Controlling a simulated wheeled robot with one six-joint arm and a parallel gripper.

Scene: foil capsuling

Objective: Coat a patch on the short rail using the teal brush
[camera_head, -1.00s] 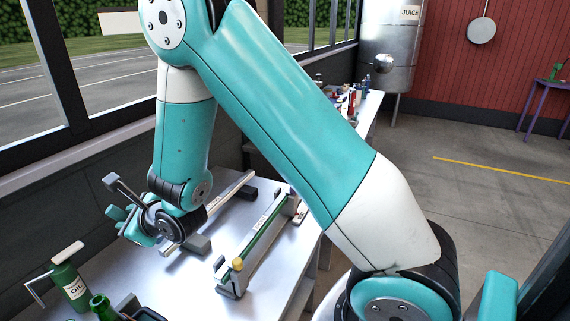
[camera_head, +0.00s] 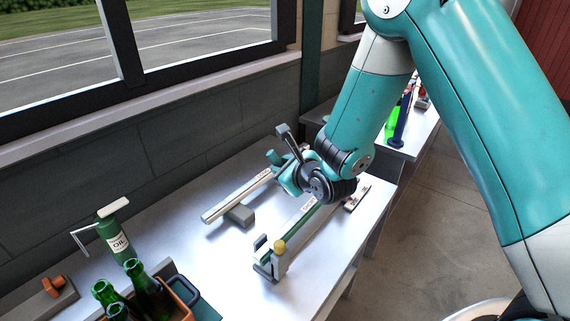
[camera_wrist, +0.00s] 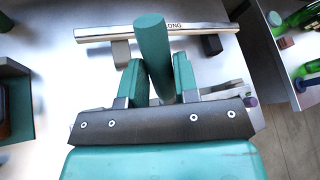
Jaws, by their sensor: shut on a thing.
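My gripper (camera_wrist: 158,82) is shut on the teal brush (camera_wrist: 153,45), whose handle stands between the two teal fingers in the wrist view. The brush's bristle end is hidden there. In the head view my gripper (camera_head: 284,172) is over the far part of the table, near the far end of the long rail (camera_head: 235,194). The short rail (camera_head: 291,229), with a green strip and a pale label, lies to the right of it and nearer. My wrist hides part of its far end. I cannot see any coated patch.
The wrist view shows the long rail (camera_wrist: 100,34) ahead, labelled LONG. An oil bottle (camera_head: 118,240) and a crate of green bottles (camera_head: 184,291) stand front left. Bare table (camera_head: 215,255) lies between.

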